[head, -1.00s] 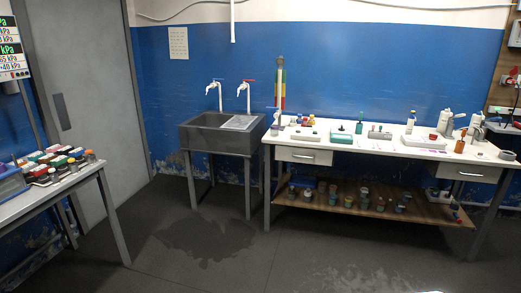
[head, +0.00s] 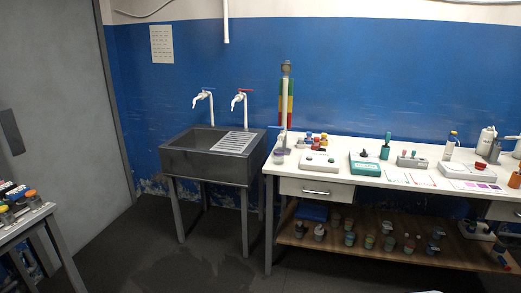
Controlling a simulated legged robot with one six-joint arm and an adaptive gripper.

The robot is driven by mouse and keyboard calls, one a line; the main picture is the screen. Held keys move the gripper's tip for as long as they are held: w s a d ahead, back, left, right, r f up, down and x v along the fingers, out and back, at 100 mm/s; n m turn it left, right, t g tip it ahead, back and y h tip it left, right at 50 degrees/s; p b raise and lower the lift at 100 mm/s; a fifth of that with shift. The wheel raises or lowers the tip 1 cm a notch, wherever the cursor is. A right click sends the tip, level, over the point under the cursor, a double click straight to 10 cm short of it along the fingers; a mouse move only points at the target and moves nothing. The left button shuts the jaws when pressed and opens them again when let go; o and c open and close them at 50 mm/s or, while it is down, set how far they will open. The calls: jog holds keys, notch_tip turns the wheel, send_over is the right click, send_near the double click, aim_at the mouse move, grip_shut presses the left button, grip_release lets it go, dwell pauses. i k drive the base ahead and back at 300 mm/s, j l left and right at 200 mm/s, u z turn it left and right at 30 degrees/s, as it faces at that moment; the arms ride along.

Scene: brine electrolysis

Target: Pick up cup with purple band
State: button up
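Several small cups and jars stand on the wooden lower shelf (head: 340,254) of the white-topped table; one of them is a greyish cup (head: 319,232) near the shelf's left end. They are too small and dark for me to make out a purple band on any of them. A pale cup-like vessel (head: 279,157) stands at the left end of the white tabletop (head: 330,172); its band colour is unclear. My gripper is not in view.
A dark sink (head: 205,160) on metal legs, with two white taps, stands left of the white table. A side table (head: 28,219) with small bottles is cut off at the left edge. The dark floor (head: 160,265) in front of the sink is clear.

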aim_at(278, 154)
jog(key=i, duration=1.5)
jog(key=i+u, duration=0.2)
jog(key=i, duration=0.2)
jog(key=i+l+u, duration=0.2)
jog(key=i, duration=0.25)
jog(key=i+l+u, duration=0.2)
jog(key=i, duration=0.2)
